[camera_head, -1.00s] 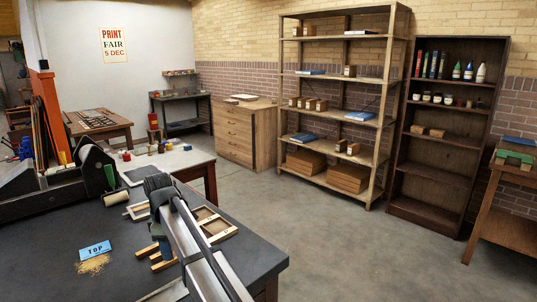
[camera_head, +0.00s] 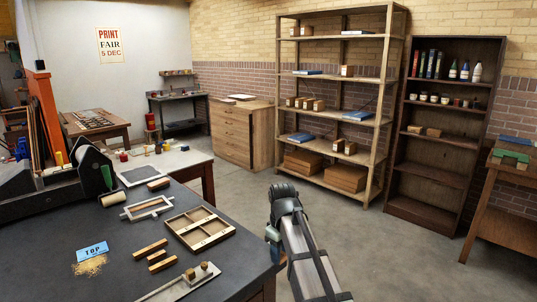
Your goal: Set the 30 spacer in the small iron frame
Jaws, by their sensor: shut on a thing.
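The small iron frame (camera_head: 127,212) is a grey rectangular frame lying on the dark table, left of the wooden tray.
A wooden divided tray (camera_head: 202,226) with dark cells lies on the table. A metal strip (camera_head: 178,284) with brown knobs is at the front. A blue TOP card (camera_head: 92,250) lies on yellow bits. A press (camera_head: 50,196) stands at left. The floor right of the table is clear.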

